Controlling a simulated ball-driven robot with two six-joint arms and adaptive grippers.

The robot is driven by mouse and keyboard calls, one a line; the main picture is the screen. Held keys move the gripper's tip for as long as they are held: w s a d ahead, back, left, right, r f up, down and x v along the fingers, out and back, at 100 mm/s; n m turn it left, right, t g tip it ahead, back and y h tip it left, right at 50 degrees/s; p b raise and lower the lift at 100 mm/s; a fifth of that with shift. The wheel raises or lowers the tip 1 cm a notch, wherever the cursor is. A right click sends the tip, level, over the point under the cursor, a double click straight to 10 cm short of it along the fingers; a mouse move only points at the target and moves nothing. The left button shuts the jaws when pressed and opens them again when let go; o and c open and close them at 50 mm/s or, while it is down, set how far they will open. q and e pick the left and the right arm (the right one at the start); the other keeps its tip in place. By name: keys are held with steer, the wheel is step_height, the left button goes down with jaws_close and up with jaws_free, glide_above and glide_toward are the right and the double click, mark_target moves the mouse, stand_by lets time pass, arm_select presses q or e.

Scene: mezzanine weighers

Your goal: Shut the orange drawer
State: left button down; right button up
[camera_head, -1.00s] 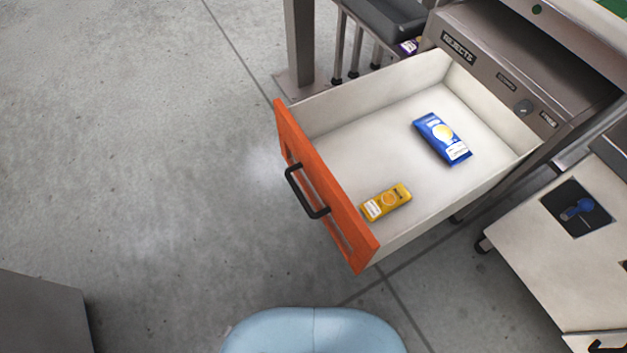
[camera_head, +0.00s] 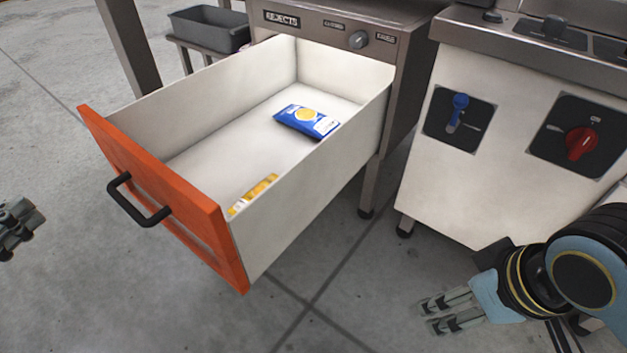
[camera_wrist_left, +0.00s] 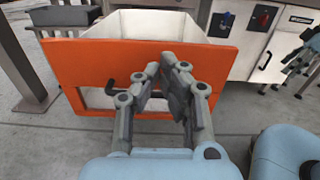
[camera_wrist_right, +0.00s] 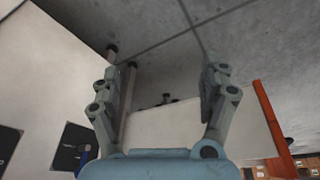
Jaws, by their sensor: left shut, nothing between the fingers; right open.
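The drawer with the orange front (camera_head: 165,190) stands pulled out of the grey cabinet in the head view. Its black handle (camera_head: 138,203) is on the orange face. A blue packet (camera_head: 306,120) and a yellow packet (camera_head: 252,193) lie inside. My left gripper (camera_head: 18,222) is at the left edge, apart from the front. In the left wrist view the orange front (camera_wrist_left: 110,62) shows beyond the left gripper (camera_wrist_left: 170,65), which is shut and empty and partly hides the handle. My right gripper (camera_head: 450,312) is open and empty, low at the right, beside the drawer and clear of it.
The cabinet's REJECTS panel (camera_head: 330,28) has a knob. A white unit (camera_head: 445,185) with a blue switch (camera_head: 458,112) and a red knob (camera_head: 581,141) stands right of the drawer. A grey bin (camera_head: 208,30) is behind it. The floor before the drawer is clear.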

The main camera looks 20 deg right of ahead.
arm_select(q)
step_height(320, 180, down, 3)
steer(key=w+b, duration=0.1)
steer(key=b, duration=0.2)
glide_toward(135, 158)
steer(key=b+x, duration=0.1)
steer(key=x, duration=0.5)
steer(key=shift+d+b, duration=0.1)
steer(key=shift+b, duration=0.25)
steer(key=shift+w+d, duration=0.35)
steer(key=shift+d, duration=0.1)
arm_select(e)
steer(key=f, duration=0.1)
steer(key=f+t, duration=0.1)
steer(key=f, duration=0.1)
steer(key=f+t, duration=0.1)
steer(key=shift+w+a+f, duration=0.3)
steer(key=shift+a+f, duration=0.05)
steer(key=shift+f, duration=0.05)
arm_select(q)
steer(key=shift+w+d, duration=0.1)
